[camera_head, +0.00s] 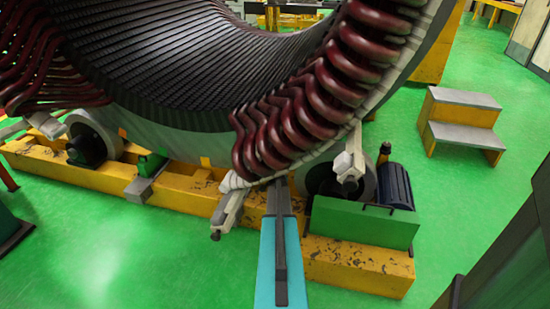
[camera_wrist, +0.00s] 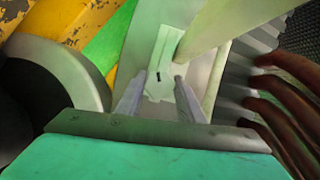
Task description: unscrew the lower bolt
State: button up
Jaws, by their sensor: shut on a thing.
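The large stator (camera_head: 170,65) has dark red coils (camera_head: 300,115) along its rim. My gripper (camera_head: 279,184) reaches up under the lower coils at the stator's bottom edge. In the wrist view, the two pale fingers of my gripper (camera_wrist: 163,80) close on a small part at a pale block (camera_wrist: 158,58) on the stator face. A small dark mark shows on this block between the fingertips. The part held appears to be the lower bolt, but its head is not clearly seen. In the head view, the bolt is hidden behind my gripper and the coils.
A yellow support beam (camera_head: 355,268), a green plate (camera_head: 362,222) and a roller (camera_head: 321,178) stand close by. Coils (camera_wrist: 281,115) lie right of my fingers.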

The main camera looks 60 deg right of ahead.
jog(key=shift+w+a+r+n, duration=0.1)
jog(key=shift+w+r+n, duration=0.15)
jog(key=shift+w+n, duration=0.05)
dwell(0.4)
jog(key=o, duration=1.1)
jog(key=shift+c, duration=0.2)
jog(key=shift+s+f, duration=0.1)
jog(key=shift+s, duration=0.05)
jog(key=shift+s, duration=0.15)
jog(key=p+v, duration=0.1)
jog(key=v, duration=1.2)
jog(key=shift+a, duration=0.3)
